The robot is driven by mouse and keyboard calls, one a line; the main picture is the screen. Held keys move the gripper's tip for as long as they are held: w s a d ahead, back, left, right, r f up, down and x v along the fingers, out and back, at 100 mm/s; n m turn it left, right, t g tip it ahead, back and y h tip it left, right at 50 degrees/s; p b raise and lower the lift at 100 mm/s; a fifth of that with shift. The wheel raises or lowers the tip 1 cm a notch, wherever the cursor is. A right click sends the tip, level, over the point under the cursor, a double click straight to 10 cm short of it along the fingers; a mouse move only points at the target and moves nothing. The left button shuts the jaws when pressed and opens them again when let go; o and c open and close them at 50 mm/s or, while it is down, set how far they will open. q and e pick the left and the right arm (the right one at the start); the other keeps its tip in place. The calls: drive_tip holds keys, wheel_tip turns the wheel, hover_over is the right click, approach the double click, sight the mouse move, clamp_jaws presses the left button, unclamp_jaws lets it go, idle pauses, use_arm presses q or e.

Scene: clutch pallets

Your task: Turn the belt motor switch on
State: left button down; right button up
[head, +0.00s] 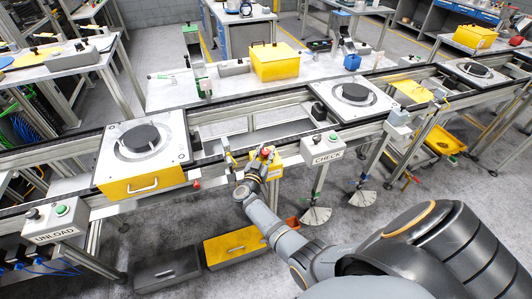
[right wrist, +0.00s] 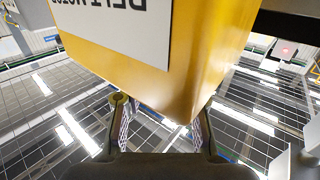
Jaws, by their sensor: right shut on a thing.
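The belt motor switch is a yellow box (head: 277,161) on the front rail of the conveyor, with a red part (head: 266,153) on it. In the right wrist view, the yellow box (right wrist: 200,65) fills the top, with a white label (right wrist: 115,25) upside down and partly cut off. My right gripper (head: 256,162) is at the box, its fingers (right wrist: 162,108) reaching to its lower edge. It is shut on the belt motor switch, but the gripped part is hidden. My left gripper is not in view.
Pallets with black discs, one at left (head: 143,140) and one at centre right (head: 354,95), sit on the conveyor. The UNLOAD box (head: 55,222) and CHECK box (head: 322,148) are on the front rail. A grey bin (head: 166,270) and yellow bin (head: 234,246) lie below.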

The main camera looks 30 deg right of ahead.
sight(266, 151)
drive_tip(key=o, duration=0.7)
drive_tip(key=shift+s+a+f, duration=0.1)
drive_tip(key=shift+s+f, duration=0.05)
drive_tip(key=shift+f, duration=0.25)
drive_tip(key=o, duration=0.4)
drive_tip(key=shift+r, duration=0.2)
drive_tip(key=shift+o, duration=0.2)
drive_tip(key=shift+r, duration=0.1)
drive_tip(key=shift+r, duration=0.25)
wheel_tip(266, 151, up, 9)
drive_tip(key=shift+r, duration=0.2)
